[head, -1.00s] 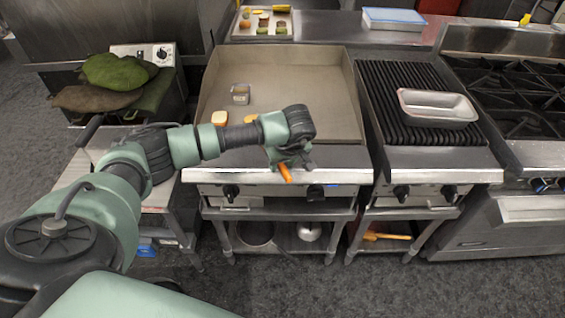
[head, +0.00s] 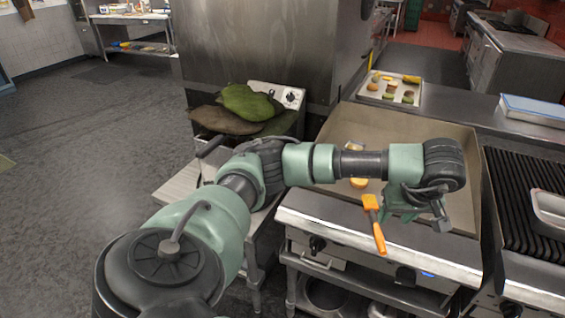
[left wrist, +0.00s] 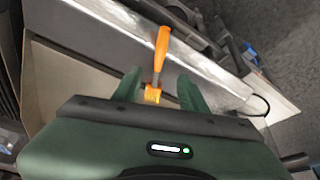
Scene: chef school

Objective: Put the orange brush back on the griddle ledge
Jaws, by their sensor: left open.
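The orange brush (head: 373,222) lies across the steel front ledge (head: 322,213) of the griddle (head: 415,135). Its bristle head faces the griddle plate and its handle points toward the front edge. My left gripper (head: 415,214) is open and appears just to the right of the brush in the head view. In the left wrist view the brush (left wrist: 161,52) shows beyond and between the parted fingers (left wrist: 157,84), with a gap on both sides. The exact height of the fingers over the ledge is hard to tell. My right gripper is not in view.
Yellowish food pieces (head: 359,182) lie on the griddle plate, partly behind my arm. A ribbed grill (head: 510,190) with a metal pan (head: 549,212) stands at the right. Dark green mitt-like items (head: 248,103) sit at the left. A food tray (head: 390,90) is behind.

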